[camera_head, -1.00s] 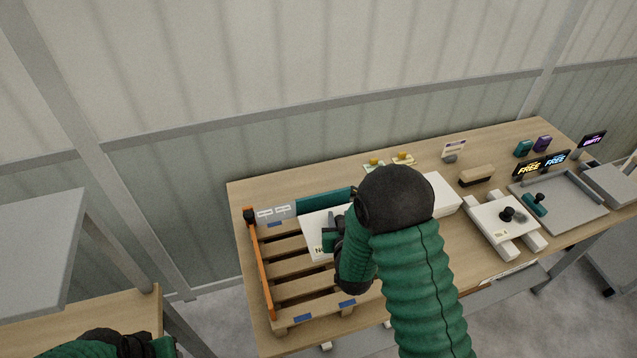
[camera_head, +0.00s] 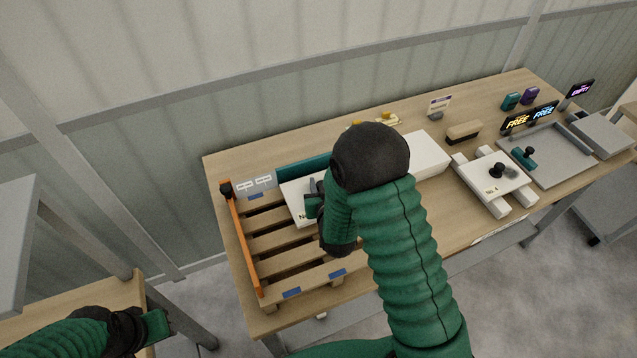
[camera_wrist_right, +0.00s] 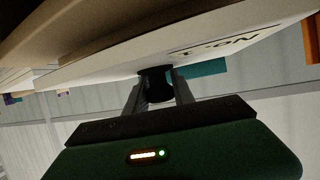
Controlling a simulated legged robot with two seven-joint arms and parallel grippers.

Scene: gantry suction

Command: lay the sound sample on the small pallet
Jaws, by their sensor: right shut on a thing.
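The small pallet (camera_head: 272,243) is a slatted wooden pallet at the left end of the table, with an orange bar on its left edge and a teal strip along its back. A white sample panel (camera_head: 297,197) with "No" lettering is over its back right part. My right gripper (camera_head: 314,205) is shut on the panel's black knob (camera_wrist_right: 155,84); the wrist view shows the panel (camera_wrist_right: 225,47) tilted in that picture. My arm hides much of the panel, and I cannot tell whether it touches the slats. My left gripper (camera_head: 160,325) is low at the left, away from the table, its jaws unclear.
Another white panel (camera_head: 480,178) with a black knob and a grey patch rests on white blocks at the right. A white block (camera_head: 430,160) is behind my right arm. The pallet's front slats are bare.

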